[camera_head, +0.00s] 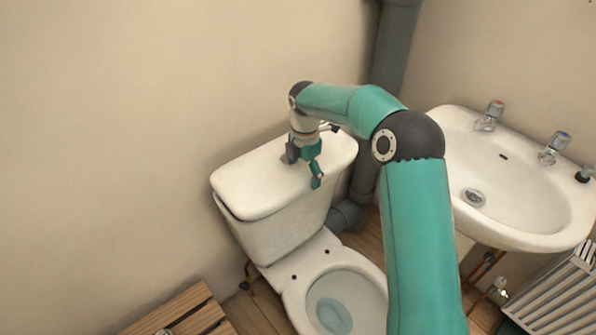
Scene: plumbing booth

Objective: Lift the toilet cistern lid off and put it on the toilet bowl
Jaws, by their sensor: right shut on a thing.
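The white cistern lid (262,180) is at the top of the toilet cistern (285,232) against the wall. A dark gap shows under the lid's left end, so it looks slightly raised or tilted there; I cannot tell whether the rest touches the cistern. My right gripper (304,168) is over the middle of the lid and shut on it; its fingers hide the exact grip point. The toilet bowl (297,296) is in front of and below the cistern, with its rim bare and water inside. My left gripper is not in view.
A white washbasin (530,205) with two taps stands to the right, with a radiator (560,295) below it. A grey soil pipe (393,45) runs behind the cistern. A slatted wooden thing (180,310) is at the bottom left.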

